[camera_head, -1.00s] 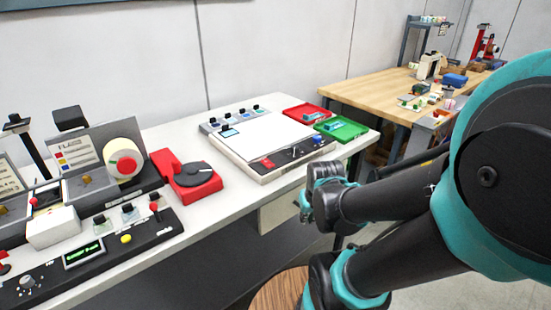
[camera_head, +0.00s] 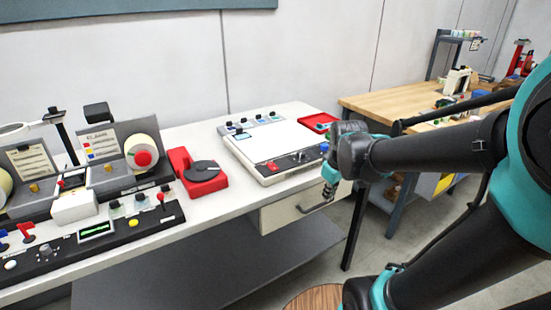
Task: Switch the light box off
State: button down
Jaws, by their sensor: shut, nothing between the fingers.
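The light box (camera_head: 265,145) is a flat white panel lying on the white bench in the middle of the picture. Its dark front strip carries a red rocker switch (camera_head: 272,167) at the left and a knob (camera_head: 300,157) to its right. I cannot tell whether the switch is on or off. My gripper (camera_head: 312,209) hangs at the right, in front of the bench edge and right of the light box's front strip. It points down and left, is shut and empty, and looks apart from the box.
A wooden table (camera_head: 385,107) stands beyond.

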jog(key=w+a+r+n+g, duration=0.1)
jog(key=w+a+r+n, duration=0.5)
jog(key=a+r+n, duration=0.25)
notch_tip(320, 180, up, 12)
jog(key=n+g, duration=0.1)
jog(key=n, duration=0.8)
send_over(271, 164)
jog(key=s+d, duration=0.1)
jog(key=s, duration=0.1)
jog(key=shift+w+d+m, duration=0.1)
jog(key=shift+m, duration=0.15)
jog(key=f, duration=0.4)
jog(key=w+f, duration=0.1)
jog(key=f, duration=0.4)
jog(key=a+f, duration=0.1)
jog(key=f, duration=0.4)
jog(key=shift+w, duration=0.25)
jog(key=shift+w+f, duration=0.1)
jog(key=shift+f, duration=0.25)
